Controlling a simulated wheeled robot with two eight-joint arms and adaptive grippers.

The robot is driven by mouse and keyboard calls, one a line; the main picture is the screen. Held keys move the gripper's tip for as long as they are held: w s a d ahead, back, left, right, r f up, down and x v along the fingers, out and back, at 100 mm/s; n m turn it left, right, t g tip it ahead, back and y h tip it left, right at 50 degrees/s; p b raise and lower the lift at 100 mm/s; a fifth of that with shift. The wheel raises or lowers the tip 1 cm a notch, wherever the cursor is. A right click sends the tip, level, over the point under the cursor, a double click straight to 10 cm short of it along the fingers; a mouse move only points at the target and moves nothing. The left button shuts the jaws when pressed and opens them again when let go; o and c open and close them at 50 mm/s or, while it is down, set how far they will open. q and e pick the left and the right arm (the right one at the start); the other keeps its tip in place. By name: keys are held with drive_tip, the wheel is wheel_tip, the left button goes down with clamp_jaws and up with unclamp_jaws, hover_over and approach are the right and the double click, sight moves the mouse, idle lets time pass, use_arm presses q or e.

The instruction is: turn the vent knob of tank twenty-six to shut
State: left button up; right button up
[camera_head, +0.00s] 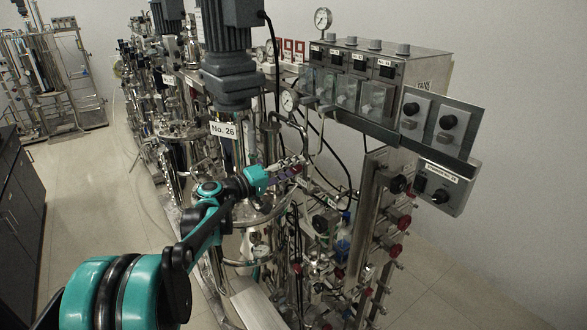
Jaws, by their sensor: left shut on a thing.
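The label plate "No. 26" (223,130) hangs below a grey motor (230,65) above a steel tank (235,247). My left arm comes in from the lower left, and its teal and black wrist lies over the tank's top. My left gripper (290,169) is at the right side of the tank top, among thin pipes and fittings. It is shut on a small part there, which I take for the vent knob; the jaws mostly hide it, and its turned position cannot be read. My right gripper is not in view.
A control box (375,65) with switches, a gauge (323,19) on top and knob panels (436,123) stands at the right. A black cable and bent pipes hang close to the gripper. Red-knobbed valves (398,222) line an upright panel. Floor (115,215) is clear at left.

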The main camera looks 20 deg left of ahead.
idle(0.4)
use_arm(q)
drive_tip(key=o, duration=1.2)
drive_tip(key=shift+c, duration=0.2)
drive_tip(key=shift+a, duration=0.1)
drive_tip(key=v, duration=1.2)
drive_tip(key=shift+f, duration=0.1)
drive_tip(key=s+d+f+m+g+y+b, duration=0.1)
drive_tip(key=s+d+f+g+y+b, duration=0.15)
drive_tip(key=s+d+f+b, duration=0.35)
drive_tip(key=s+d+f+m+g+y+b, duration=0.1)
drive_tip(key=s+d+f+g+b, duration=0.2)
drive_tip(key=d+f, duration=0.55)
drive_tip(key=s+a+f+m+g+y+b, duration=0.1)
drive_tip(key=s+f+m+y+b, duration=0.3)
drive_tip(key=s+f, duration=1.2)
wheel_tip(320, 180, down, 4)
drive_tip(key=a+y+b, duration=0.1)
drive_tip(key=y+b, duration=0.1)
drive_tip(key=y, duration=0.1)
drive_tip(key=shift+s+a+b, duration=0.25)
drive_tip(key=shift+a+b, duration=0.1)
drive_tip(key=shift+a, duration=0.05)
